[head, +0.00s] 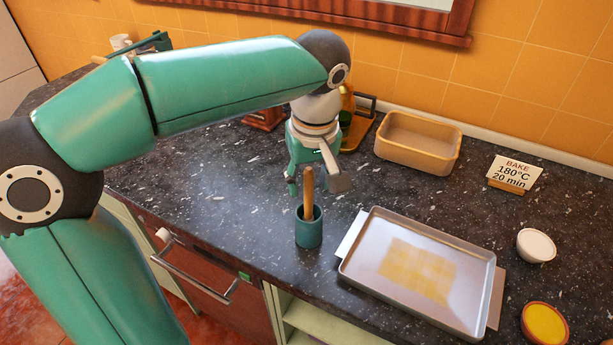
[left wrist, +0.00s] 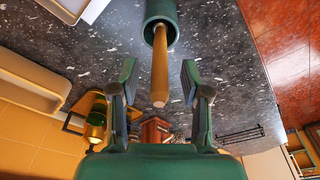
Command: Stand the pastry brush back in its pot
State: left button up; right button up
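The pastry brush (head: 309,188) stands nearly upright in its dark teal pot (head: 309,231), wooden handle up. Its bristle end is hidden inside the pot. My left gripper (head: 316,184) is open above the pot, with its fingers on either side of the upper handle. In the left wrist view, the brush handle (left wrist: 160,62) passes between the spread fingers of the left gripper (left wrist: 157,77), with a gap on each side. The pot (left wrist: 172,32) shows beyond the fingertips there. My right gripper is not in view.
A metal baking tray (head: 475,300) lies right of the pot, over a pale sheet. A tan loaf tin (head: 418,157), a bake sign (head: 513,174), a white bowl (head: 536,246) and a yellow-filled bowl (head: 545,324) stand farther right. The counter left of the pot is clear.

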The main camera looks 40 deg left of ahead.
pick_arm(q)
notch_tip(320, 180, up, 12)
jog(key=d, duration=0.1)
jog(key=shift+s+d, duration=0.35)
jog(key=shift+s, duration=0.05)
jog(key=shift+f, duration=0.1)
dwell(0.9)
